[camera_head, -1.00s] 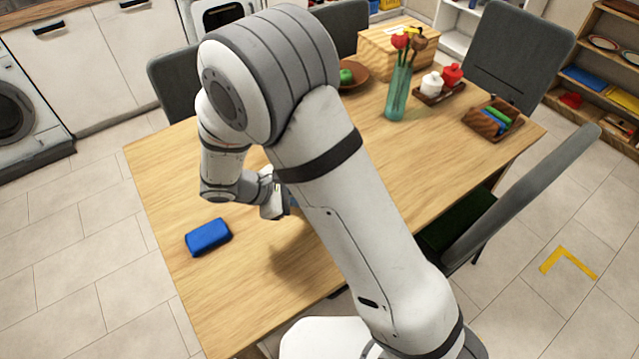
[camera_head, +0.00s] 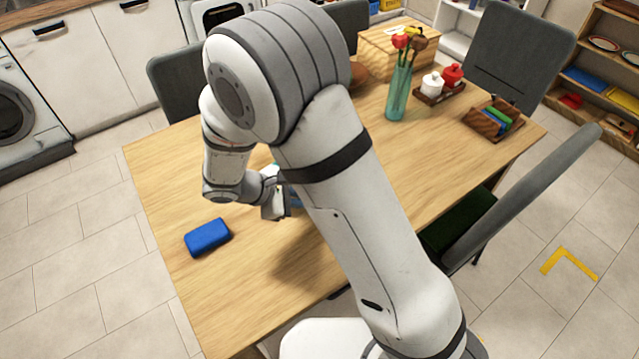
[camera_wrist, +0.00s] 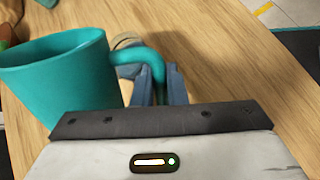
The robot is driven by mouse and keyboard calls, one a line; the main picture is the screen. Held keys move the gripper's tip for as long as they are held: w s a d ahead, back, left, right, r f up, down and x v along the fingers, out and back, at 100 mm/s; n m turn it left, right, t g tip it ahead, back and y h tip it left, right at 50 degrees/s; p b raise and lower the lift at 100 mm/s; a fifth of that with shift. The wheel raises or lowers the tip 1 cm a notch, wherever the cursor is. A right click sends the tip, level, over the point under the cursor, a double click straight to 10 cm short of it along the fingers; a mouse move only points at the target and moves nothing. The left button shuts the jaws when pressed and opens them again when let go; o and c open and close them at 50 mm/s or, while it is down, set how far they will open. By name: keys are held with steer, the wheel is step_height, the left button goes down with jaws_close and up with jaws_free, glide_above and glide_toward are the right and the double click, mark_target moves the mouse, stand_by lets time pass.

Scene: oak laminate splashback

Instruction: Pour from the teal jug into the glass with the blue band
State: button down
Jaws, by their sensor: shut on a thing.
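The teal jug (camera_wrist: 62,75) fills the left of the wrist view, its rim toward the top of the picture. Its looped handle (camera_wrist: 150,62) reaches right, between the two fingers of my gripper (camera_wrist: 158,88), which is shut on it. I cannot tell how far the jug is tilted. A round, partly see-through thing (camera_wrist: 128,70) shows behind the handle and may be the glass; no blue band can be made out. In the head view my gripper (camera_head: 280,205) is over the table, and my arm hides most of the jug and any glass there.
A blue block-like thing (camera_head: 208,237) lies on the wooden table (camera_head: 170,180) at the left. Chairs surround the table.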

steer(key=shift+a+f+y+b, duration=0.2)
steer(key=shift+f+y+b, duration=0.3)
steer(key=shift+y, duration=0.3)
stand_by(1.7)
steer(key=shift+r+t+y, duration=0.2)
steer(key=shift+t+y, duration=0.1)
stand_by(0.9)
